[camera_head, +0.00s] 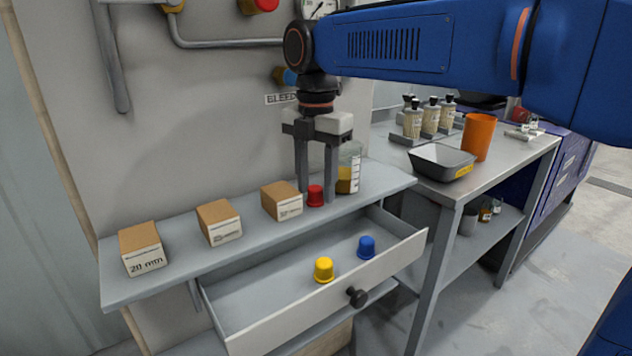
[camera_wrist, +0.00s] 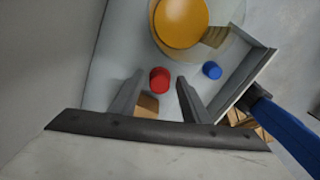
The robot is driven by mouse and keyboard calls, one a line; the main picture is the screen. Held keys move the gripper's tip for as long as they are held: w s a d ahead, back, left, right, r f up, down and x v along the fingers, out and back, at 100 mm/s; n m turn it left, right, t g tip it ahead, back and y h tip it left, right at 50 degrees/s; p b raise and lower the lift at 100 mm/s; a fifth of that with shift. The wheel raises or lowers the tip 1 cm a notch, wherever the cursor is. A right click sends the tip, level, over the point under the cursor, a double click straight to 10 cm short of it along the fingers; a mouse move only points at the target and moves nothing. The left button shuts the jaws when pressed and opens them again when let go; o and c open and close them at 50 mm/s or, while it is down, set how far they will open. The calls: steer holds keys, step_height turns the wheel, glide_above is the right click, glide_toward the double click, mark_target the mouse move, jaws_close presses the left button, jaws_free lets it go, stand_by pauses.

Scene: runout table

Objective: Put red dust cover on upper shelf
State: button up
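The red dust cover (camera_head: 315,195) stands on the upper shelf (camera_head: 190,262), between a box and a beaker. My gripper (camera_head: 316,192) is above the shelf, pointing down, with its two fingers on either side of the cover. In the wrist view, the red dust cover (camera_wrist: 160,80) is between the fingertips (camera_wrist: 160,78), with a gap on both sides. The gripper is open and holds nothing.
Three cardboard boxes (camera_head: 219,222) stand along the shelf. A beaker with yellow liquid (camera_head: 347,178) is close behind the gripper. Below, an open drawer (camera_head: 262,303) holds a yellow cover (camera_head: 324,269) and a blue cover (camera_head: 366,246). A workbench (camera_head: 497,170) is on the right.

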mark_target(316, 186)
step_height(316, 186, up, 12)
steer(key=shift+r, duration=0.15)
stand_by(0.7)
